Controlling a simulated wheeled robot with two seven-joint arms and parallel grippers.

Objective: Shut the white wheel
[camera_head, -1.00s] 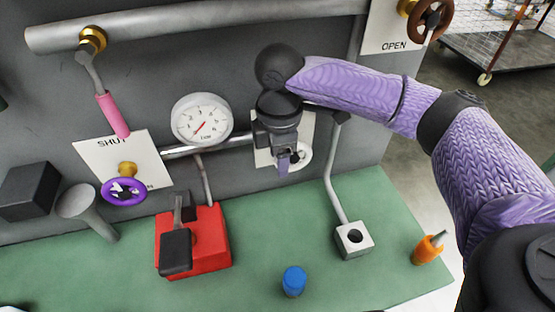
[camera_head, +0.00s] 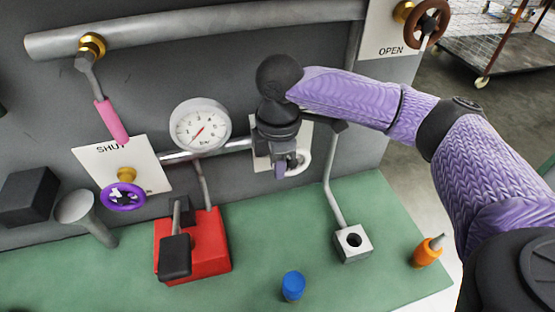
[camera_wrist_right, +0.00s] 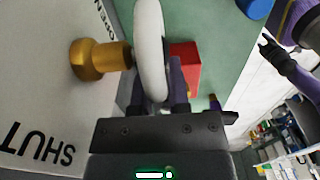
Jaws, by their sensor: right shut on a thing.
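The white wheel (camera_head: 304,160) is on a white plate on the grey wall, right of the gauge; my right gripper hides part of it in the head view. My right gripper (camera_head: 281,170) points down at the wheel's left side and is shut on its rim. In the right wrist view the white wheel (camera_wrist_right: 149,45) stands edge-on, its rim running down between the fingers of the right gripper (camera_wrist_right: 158,98). Its brass stem (camera_wrist_right: 100,58) is at the left. A dark arm end of mine, seemingly the left gripper (camera_wrist_right: 270,46), shows small at right; its jaws are unclear.
A purple wheel (camera_head: 123,196), a gauge (camera_head: 201,126) and a pink-handled lever (camera_head: 111,120) are left. A brown wheel (camera_head: 427,22) is upper right. On the green bench (camera_head: 330,285) stand a red block (camera_head: 208,245), blue cap (camera_head: 293,285), white block (camera_head: 352,243) and orange bottle (camera_head: 427,251).

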